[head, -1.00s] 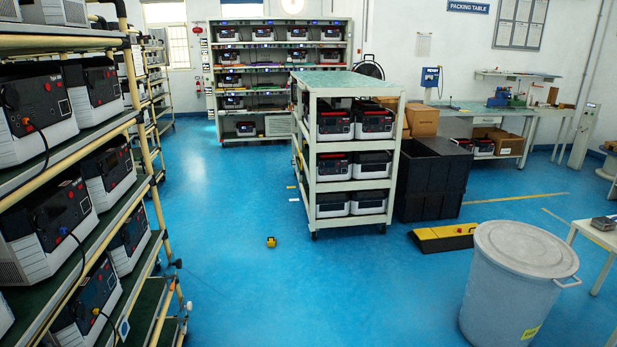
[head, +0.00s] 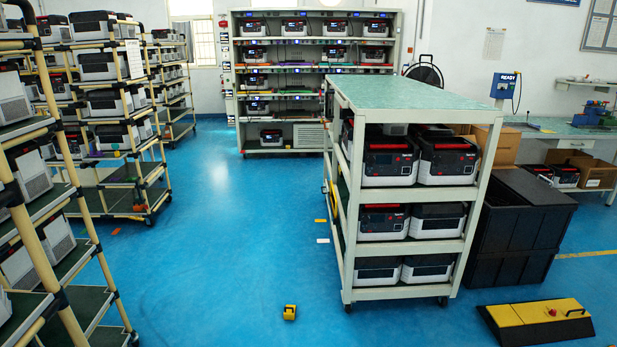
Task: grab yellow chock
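The yellow chock (head: 290,312) is a small yellow block with dark parts. It lies on the blue floor (head: 215,245) at the lower middle of the head view, left of the front wheels of the white cart. Nothing is touching it. Neither of my grippers shows in the head view.
A white cart (head: 403,199) with several power units stands right of the chock. Black crates (head: 522,232) and a yellow-black ramp (head: 535,318) are further right. Racks (head: 75,285) line the left. The floor around the chock and behind it on the left is clear.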

